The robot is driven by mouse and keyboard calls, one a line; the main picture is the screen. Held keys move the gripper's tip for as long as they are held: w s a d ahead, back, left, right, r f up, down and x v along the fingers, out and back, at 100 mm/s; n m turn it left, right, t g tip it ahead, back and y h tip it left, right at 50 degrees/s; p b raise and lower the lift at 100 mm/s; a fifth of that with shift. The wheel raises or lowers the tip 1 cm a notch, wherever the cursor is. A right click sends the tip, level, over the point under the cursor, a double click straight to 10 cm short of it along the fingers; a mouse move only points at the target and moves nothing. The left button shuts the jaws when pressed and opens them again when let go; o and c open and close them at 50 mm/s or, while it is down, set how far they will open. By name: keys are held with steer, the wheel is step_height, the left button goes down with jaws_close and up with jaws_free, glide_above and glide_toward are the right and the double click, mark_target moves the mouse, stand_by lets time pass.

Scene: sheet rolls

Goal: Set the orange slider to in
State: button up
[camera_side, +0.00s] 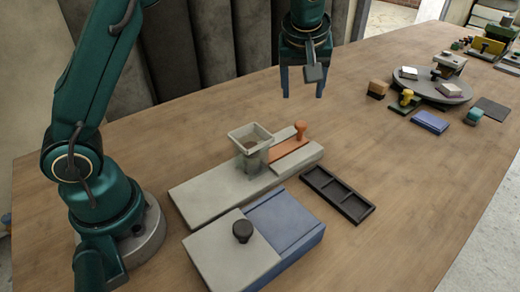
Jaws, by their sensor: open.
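The orange slider (289,150) is a flat orange plate with an upright knob (300,129) at its far right end. It lies in the top of a long light-grey base (212,193), just right of a square grey hopper (251,138) that stands on that base. The slider's left end is close to the hopper; I cannot tell whether it reaches inside. My gripper (303,92) points down with its two dark-blue fingers apart and nothing between them. It hangs in the air above and behind the slider's knob, not touching it.
A blue box (287,222) with a grey lid and black knob (242,231) stands in front. A black divided tray (337,194) lies to the right. Farther right are a round grey turntable (443,92) and a blue block (430,122). Bare table lies right of the tray.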

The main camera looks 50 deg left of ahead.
steer(key=g, duration=0.1)
glide_above(302, 124)
steer(key=s+d, duration=0.2)
step_height(302, 124, down, 4)
steer(key=shift+a+x, duration=0.2)
steer(key=shift+x, duration=2.3)
steer(key=shift+w+r, duration=0.1)
steer(key=shift+r, duration=0.05)
jaws_close()
